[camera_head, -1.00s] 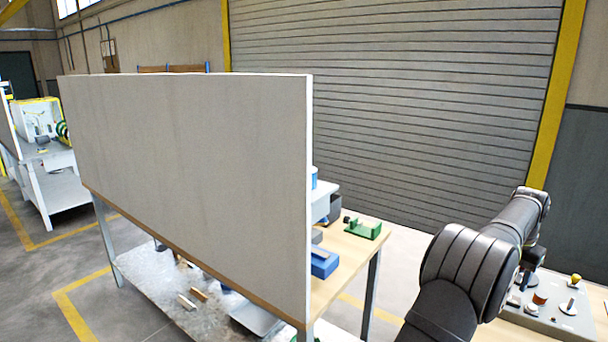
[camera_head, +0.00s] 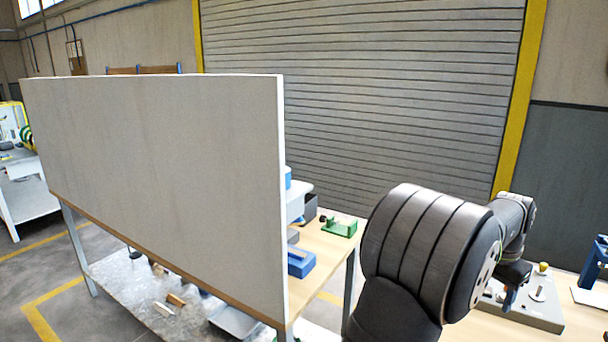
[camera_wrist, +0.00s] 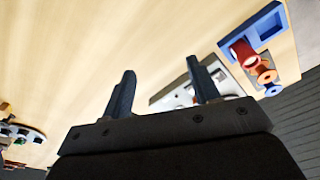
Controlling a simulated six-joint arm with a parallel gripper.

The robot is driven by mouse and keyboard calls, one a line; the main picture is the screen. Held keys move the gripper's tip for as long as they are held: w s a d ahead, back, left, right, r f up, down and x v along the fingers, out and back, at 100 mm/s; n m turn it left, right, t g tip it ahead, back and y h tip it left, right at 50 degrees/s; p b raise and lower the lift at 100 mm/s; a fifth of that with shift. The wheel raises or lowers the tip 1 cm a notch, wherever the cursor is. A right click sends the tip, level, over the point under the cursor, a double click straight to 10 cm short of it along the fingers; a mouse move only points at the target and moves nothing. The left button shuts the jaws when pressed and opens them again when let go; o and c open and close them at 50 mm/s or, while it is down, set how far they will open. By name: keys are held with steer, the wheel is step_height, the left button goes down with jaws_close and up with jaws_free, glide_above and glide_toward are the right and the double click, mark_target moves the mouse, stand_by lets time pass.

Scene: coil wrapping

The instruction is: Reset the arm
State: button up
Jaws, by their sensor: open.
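My gripper (camera_wrist: 162,92) shows in the wrist view with its two dark fingers spread apart and nothing between them. It hangs above a light wooden table top (camera_wrist: 130,40). In the head view my dark arm stands at the right and reaches back over the table, with the gripper mostly hidden behind it. A grey board with small knobs and pegs (camera_head: 530,308) lies below the arm; a pale fixture (camera_wrist: 185,88) shows behind the right finger in the wrist view.
A blue tray (camera_wrist: 262,30) with red and orange pieces (camera_wrist: 250,60) beside it lies upper right in the wrist view. A tall grey panel (camera_head: 160,180) stands at left in the head view, with a blue block (camera_head: 300,262) and green fixture (camera_head: 340,227) on the bench behind it.

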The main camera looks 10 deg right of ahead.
steer(key=s+a+f+m, duration=0.2)
steer(key=s+a+f, duration=0.2)
steer(key=s+a, duration=0.8)
steer(key=shift+a+m, duration=0.4)
steer(key=shift+a, duration=2.15)
steer(key=w+d+r+n, duration=0.1)
steer(key=w+d+r, duration=0.1)
steer(key=w+d, duration=0.3)
steer(key=w+d+r+n, duration=0.1)
steer(key=w+d+r, duration=0.1)
steer(key=w+d, duration=0.4)
steer(key=d, duration=0.5)
